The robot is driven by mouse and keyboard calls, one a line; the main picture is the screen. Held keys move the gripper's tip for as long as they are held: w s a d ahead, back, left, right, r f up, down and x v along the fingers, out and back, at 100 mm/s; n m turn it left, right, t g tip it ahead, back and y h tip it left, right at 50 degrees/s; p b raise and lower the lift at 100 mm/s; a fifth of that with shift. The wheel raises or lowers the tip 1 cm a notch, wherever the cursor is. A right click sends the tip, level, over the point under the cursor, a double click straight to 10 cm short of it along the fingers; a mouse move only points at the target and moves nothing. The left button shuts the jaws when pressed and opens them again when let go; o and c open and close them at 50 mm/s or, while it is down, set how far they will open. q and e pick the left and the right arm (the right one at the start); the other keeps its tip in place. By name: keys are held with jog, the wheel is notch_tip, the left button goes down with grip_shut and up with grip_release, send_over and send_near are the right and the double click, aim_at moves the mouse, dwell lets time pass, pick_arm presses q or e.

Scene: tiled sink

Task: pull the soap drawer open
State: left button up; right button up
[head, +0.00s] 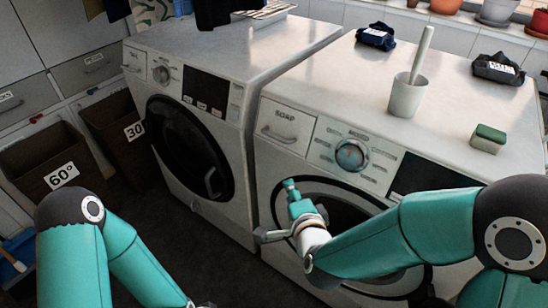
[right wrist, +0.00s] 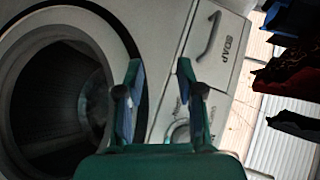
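The soap drawer (head: 285,125) is a white panel marked SOAP at the upper left of the right washing machine's front. It looks shut and flush. In the right wrist view the drawer (right wrist: 222,52) shows turned on its side, with its curved handle (right wrist: 209,36) beyond the fingers. My right gripper (head: 276,212) is in front of the machine, below the drawer and near the round door, apart from the handle. In the wrist view its two fingers (right wrist: 158,68) are spread with nothing between them. My left arm runs down out of the head view; its gripper is hidden.
The dial (head: 351,155) sits right of the drawer, and the round door (head: 340,215) below it. A cup with a brush (head: 407,97), a green sponge (head: 488,138) and dark folded cloths stand on top. Another washing machine (head: 205,60) stands to the left.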

aim_at(273, 135)
notch_tip(273, 135, up, 6)
jog(key=a+m+t+b, duration=0.1)
jog(key=a+m+t, duration=0.1)
jog(key=m+t, duration=0.15)
pick_arm(q)
jog(key=p, duration=0.2)
jog(key=shift+p, duration=0.35)
pick_arm(e)
jog(key=shift+g, duration=0.25)
jog(key=x, duration=1.6)
jog(key=shift+w+d+f, duration=0.15)
jog(key=shift+w+f, duration=0.05)
jog(key=shift+w, duration=0.15)
jog(key=c, duration=0.7)
grip_shut()
